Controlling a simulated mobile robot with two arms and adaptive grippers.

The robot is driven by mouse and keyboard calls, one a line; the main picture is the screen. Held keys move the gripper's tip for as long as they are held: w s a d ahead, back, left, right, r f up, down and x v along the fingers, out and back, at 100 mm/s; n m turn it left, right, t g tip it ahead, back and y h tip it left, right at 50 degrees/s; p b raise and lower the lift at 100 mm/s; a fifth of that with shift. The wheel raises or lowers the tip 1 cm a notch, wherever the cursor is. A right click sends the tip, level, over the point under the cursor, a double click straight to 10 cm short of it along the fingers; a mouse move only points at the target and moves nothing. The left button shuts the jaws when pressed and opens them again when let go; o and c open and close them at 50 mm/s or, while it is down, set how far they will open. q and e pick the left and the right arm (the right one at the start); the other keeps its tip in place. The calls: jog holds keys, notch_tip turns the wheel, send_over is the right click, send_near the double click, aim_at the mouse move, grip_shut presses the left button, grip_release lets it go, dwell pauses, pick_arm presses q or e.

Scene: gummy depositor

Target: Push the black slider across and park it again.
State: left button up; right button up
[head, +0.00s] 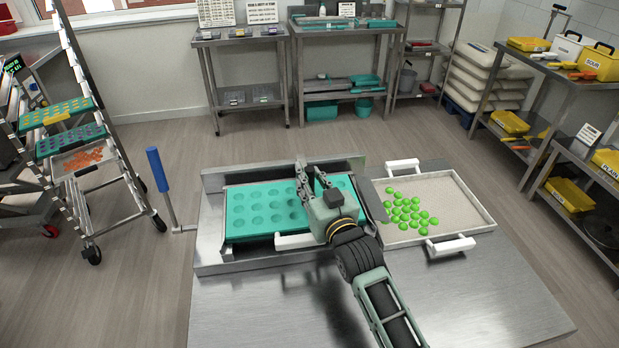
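My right gripper (310,173) reaches over the teal mould tray (262,205), near the back rail of the metal depositor frame (210,232). Its two fingers stand apart, and I see nothing between them. The teal tray has rows of round cavities; my gripper and arm cover part of its right half. I cannot make out the black slider; it may be hidden behind my gripper. A white handle (290,241) shows at the front edge of the teal tray. My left gripper is not in view.
A pale tray (462,200) with white handles and several green gummies (408,212) sits right of the frame. A blue-handled lever (157,170) stands at the left. The steel table front (240,310) is clear. Racks and shelves stand around the room.

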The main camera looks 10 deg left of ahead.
jog(key=shift+o, duration=1.1)
jog(key=shift+s+a, duration=0.2)
jog(key=shift+a, duration=0.05)
jog(key=shift+w+d, duration=0.1)
jog(key=shift+d, duration=0.05)
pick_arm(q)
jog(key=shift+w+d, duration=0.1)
pick_arm(e)
jog(key=v, duration=1.2)
